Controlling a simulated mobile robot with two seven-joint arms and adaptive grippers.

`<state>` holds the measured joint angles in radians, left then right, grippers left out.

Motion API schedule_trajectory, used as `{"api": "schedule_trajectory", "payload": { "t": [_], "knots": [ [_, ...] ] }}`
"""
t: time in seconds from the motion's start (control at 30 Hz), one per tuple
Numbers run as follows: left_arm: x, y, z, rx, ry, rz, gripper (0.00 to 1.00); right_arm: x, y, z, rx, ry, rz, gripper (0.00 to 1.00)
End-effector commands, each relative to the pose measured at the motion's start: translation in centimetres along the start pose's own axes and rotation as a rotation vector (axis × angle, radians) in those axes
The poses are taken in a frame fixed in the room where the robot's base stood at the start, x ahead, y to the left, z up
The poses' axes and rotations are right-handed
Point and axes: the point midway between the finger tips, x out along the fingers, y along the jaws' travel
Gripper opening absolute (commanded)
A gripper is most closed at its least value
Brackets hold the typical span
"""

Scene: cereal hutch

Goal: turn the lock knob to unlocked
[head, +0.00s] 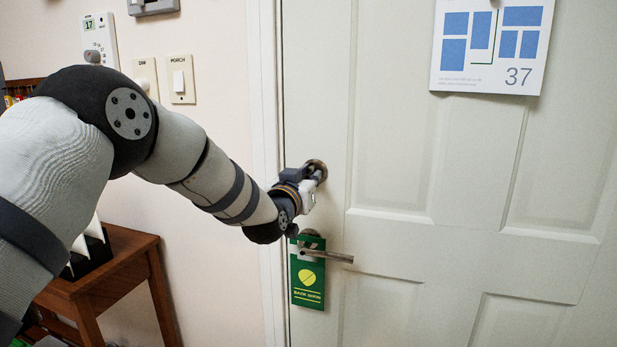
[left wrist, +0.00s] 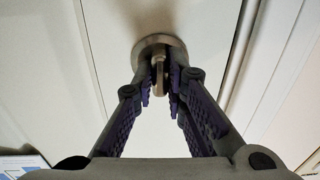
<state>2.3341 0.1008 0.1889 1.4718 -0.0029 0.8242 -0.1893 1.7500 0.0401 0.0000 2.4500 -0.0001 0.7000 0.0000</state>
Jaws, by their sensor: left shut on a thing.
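The lock knob (left wrist: 159,72) is a small metal thumb-turn on a round metal plate (left wrist: 158,42) on the white door (head: 400,160). In the left wrist view the knob stands between the two fingers of my left gripper (left wrist: 160,92), which is shut on it. In the head view my left gripper (head: 312,180) is at the door's left edge, and the round plate (head: 317,165) shows just behind it. The gripper hides most of the knob there. My right gripper is in neither view.
A metal lever handle (head: 328,255) sits below the lock, with a green hanging sign (head: 307,280) on it. A paper notice marked 37 (head: 510,76) is on the door. Light switches (head: 181,79) are on the wall. A wooden side table (head: 110,265) stands at lower left.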

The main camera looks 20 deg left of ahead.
Motion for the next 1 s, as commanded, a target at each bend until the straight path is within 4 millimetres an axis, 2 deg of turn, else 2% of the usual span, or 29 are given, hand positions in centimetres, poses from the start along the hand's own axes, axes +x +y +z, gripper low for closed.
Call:
{"api": "schedule_trajectory", "payload": {
  "t": [0.6, 0.63, 0.7, 1.0],
  "knots": [
    [0.02, -0.01, -0.18, 0.038, 0.004, 0.000, 0.00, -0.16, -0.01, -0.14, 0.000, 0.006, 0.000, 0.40],
    [0.02, -0.01, -0.18, 0.038, 0.004, 0.000, 0.17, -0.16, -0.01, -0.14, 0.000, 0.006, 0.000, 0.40],
    [0.02, -0.01, -0.17, 0.037, 0.004, 0.000, 0.33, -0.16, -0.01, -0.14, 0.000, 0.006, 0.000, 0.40],
    [-0.08, -0.01, -0.03, 0.036, 0.001, 0.000, 0.33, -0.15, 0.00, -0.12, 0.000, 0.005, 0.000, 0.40]
  ]
}}
